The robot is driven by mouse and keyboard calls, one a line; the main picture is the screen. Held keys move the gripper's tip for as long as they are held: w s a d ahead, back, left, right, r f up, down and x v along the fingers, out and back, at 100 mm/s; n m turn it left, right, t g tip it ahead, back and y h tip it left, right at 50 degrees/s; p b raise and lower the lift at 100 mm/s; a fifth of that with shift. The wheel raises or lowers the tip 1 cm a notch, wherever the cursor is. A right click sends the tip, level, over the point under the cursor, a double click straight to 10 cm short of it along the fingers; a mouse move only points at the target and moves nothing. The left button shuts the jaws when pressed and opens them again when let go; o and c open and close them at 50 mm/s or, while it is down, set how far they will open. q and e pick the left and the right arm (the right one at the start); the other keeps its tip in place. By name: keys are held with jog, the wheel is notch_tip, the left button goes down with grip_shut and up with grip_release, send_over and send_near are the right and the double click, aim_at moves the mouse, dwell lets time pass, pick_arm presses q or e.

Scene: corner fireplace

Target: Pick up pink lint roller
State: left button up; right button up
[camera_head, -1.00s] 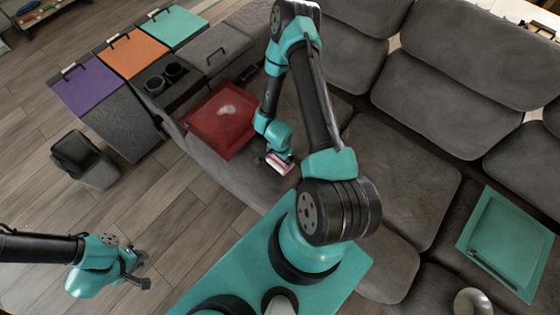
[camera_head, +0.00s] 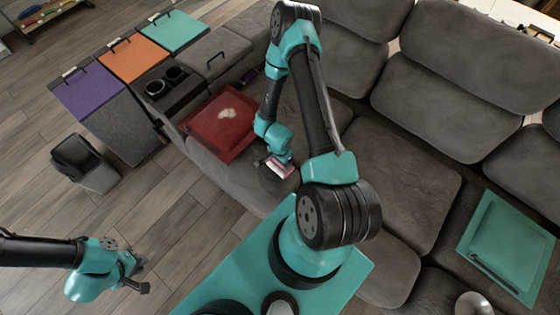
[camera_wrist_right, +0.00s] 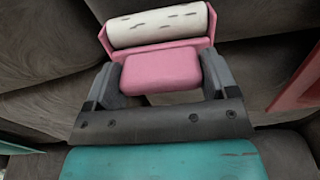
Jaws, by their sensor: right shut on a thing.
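The pink lint roller (camera_head: 281,170) is in the grip of my right gripper (camera_head: 272,163), over the grey sofa seat in the head view. In the right wrist view, the two fingers of my right gripper (camera_wrist_right: 161,82) are shut on the pink body of the lint roller (camera_wrist_right: 160,70). Its white, dark-flecked roll points away from the gripper. Whether the roller touches the seat is hard to tell. My left gripper (camera_head: 141,276) is at the lower left over the wooden floor, its fingers apart and empty.
A red tray (camera_head: 203,141) with a pale patch lies on the sofa beside my right gripper. A console with cup holders (camera_head: 163,82) and purple, orange and teal lids is behind. A dark bin (camera_head: 83,162) stands on the floor. A teal tray (camera_head: 510,240) lies at right.

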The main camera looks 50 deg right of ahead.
notch_tip(320, 180, up, 18)
jog(key=shift+f, duration=0.2)
dwell(0.4)
